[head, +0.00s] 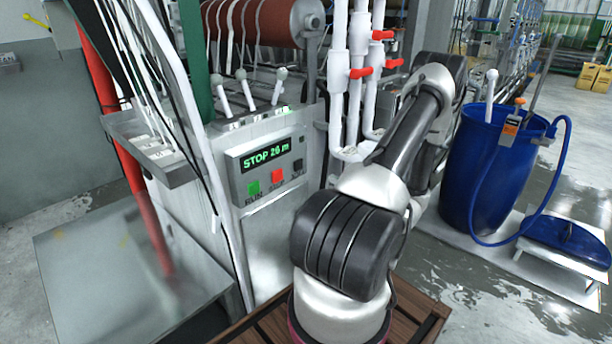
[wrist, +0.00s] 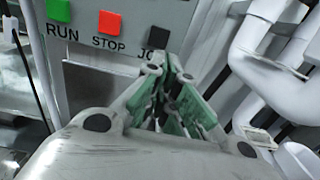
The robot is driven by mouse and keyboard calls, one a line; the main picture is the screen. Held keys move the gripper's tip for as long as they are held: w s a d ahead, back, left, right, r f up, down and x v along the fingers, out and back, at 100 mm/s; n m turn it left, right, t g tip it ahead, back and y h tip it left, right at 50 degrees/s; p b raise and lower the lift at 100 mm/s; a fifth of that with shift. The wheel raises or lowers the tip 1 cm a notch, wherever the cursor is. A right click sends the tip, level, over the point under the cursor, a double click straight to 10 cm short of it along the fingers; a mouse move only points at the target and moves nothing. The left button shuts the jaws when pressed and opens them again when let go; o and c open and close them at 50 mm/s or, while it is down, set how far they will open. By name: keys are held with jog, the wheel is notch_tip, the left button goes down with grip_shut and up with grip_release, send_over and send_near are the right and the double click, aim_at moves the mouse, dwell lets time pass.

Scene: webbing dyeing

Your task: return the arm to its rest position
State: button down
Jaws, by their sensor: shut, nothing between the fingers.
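My gripper (wrist: 172,72) is shut and empty in the wrist view, its grey fingers with green pads meeting at the tips. The tips cover part of the black button's label, and whether they touch the panel cannot be told. My arm bends across the middle of the head view and hides the gripper there. The control panel (head: 240,170) has a green RUN button (head: 254,189), a red STOP button (head: 278,176) and a black button (head: 298,165). These also show in the wrist view as RUN (wrist: 58,10), STOP (wrist: 110,22) and black (wrist: 159,36). The lit display (head: 265,154) reads STOP 26 m.
White pipes (head: 338,90) with red valve handles (head: 360,72) stand close right of the panel. Several levers (head: 243,88) rise above it. A blue barrel (head: 485,170) with a hose stands at right beside a blue lid (head: 565,238). A metal table (head: 110,270) is at lower left.

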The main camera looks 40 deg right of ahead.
jog(key=shift+f, duration=0.1)
jog(key=s+a+f+n+g+y, duration=0.2)
jog(key=s+a+f+y, duration=0.1)
jog(key=a, duration=0.3)
jog(key=s+a+r+n+g+y, duration=0.5)
jog(key=s+a+r+n+g, duration=0.45)
jog(key=a+n+g, duration=0.35)
jog(key=a+r+n+h, duration=0.4)
jog(key=r+n, duration=0.6)
jog(key=r, duration=0.1)
jog(key=a+r+n+t+h, duration=0.1)
jog(key=a+r+n+h, duration=0.4)
jog(key=r+n, duration=0.5)
jog(key=shift+a+r+h, duration=0.2)
jog(key=shift+r+h, duration=0.1)
jog(key=shift+r, duration=0.4)
